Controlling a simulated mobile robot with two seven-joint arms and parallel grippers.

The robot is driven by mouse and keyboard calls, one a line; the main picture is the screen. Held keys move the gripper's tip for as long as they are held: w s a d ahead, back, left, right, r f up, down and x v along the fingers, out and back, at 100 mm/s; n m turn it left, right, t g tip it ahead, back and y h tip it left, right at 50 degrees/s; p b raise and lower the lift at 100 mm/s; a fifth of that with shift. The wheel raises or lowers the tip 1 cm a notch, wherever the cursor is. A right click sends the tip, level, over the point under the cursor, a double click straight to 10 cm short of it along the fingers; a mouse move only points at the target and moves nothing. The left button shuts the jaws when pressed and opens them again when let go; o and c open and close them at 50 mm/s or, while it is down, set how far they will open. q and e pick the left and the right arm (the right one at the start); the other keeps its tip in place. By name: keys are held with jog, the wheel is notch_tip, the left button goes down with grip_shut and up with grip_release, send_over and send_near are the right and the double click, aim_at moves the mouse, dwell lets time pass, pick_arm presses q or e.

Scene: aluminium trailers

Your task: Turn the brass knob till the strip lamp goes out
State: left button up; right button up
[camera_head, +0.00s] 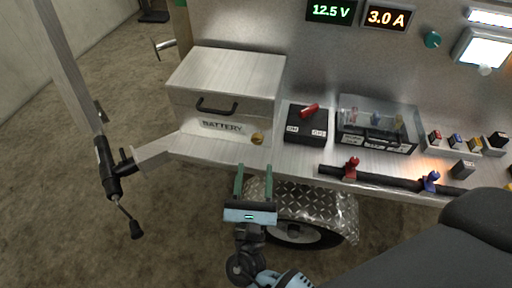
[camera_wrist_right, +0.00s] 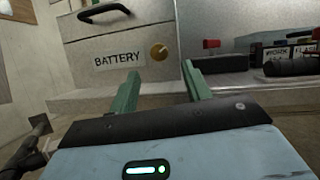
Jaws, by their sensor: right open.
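The brass knob (camera_head: 257,138) is on the front of the aluminium battery box (camera_head: 228,72), right of its BATTERY label. It also shows in the right wrist view (camera_wrist_right: 159,52), just beyond the gap between my fingertips. My right gripper (camera_head: 254,170) is open and empty, in front of and below the knob and apart from it. Its green fingers also show in the right wrist view (camera_wrist_right: 160,76). A strip lamp (camera_head: 491,18) at the top right glows white. My left gripper is not in view.
A black box with a red lever (camera_head: 308,110) and a clear-lidded case (camera_head: 376,130) stand right of the battery box. A dark bar with red and blue fittings (camera_head: 390,180) runs along the shelf front. A square lamp (camera_head: 487,50) is lit. A wheel (camera_head: 300,233) is below.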

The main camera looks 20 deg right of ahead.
aim_at(256, 143)
jog(key=shift+x, duration=3.2)
jog(key=shift+c, duration=0.3)
jog(key=c, duration=0.9)
jog(key=shift+a+f+m, duration=0.1)
jog(key=shift+f+m, duration=0.05)
jog(key=shift+m, duration=0.15)
jog(key=m+h+b, duration=0.1)
jog(key=m+b, duration=0.1)
jog(key=m+g+h+b, duration=0.1)
jog(key=m+b, duration=0.1)
jog(key=shift+w+a+f+m, duration=0.1)
jog(key=shift+f+m, duration=0.05)
jog(key=shift+m, duration=0.15)
jog(key=shift+m+g+h+b, duration=0.6)
jog(key=shift+m+h+b, duration=0.1)
jog(key=shift+m, duration=0.5)
jog(key=shift+r, duration=0.25)
